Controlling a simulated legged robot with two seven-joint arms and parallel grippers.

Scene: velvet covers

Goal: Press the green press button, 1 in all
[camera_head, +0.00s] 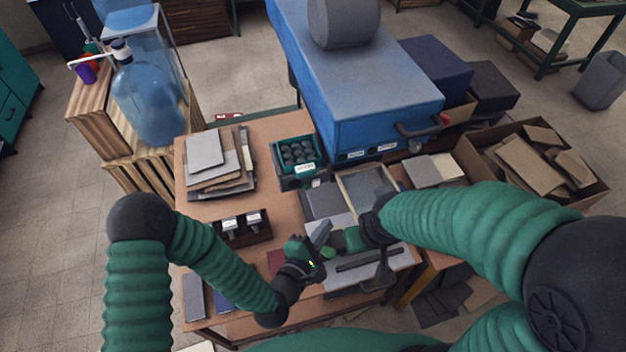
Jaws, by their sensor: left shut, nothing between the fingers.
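The blue press (360,95) stands at the back of the work table, with pale labels and a dark handle on its front. I cannot make out a green press button on it for certain; my arms may hide it. My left gripper (321,234) is shut and empty, over the table's front part near a grey metal plate. My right gripper (343,241) is close beside it on the right, pointing left; its fingers are too small and covered to read. Whether the two grippers touch is unclear.
The wooden table (200,228) holds stacked sheets (207,150), a green bin of dark round pieces (297,155) and a dark block with pale-topped items (240,228). A blue water bottle (150,100) stands at left. A cardboard box of scraps (590,190) is at right.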

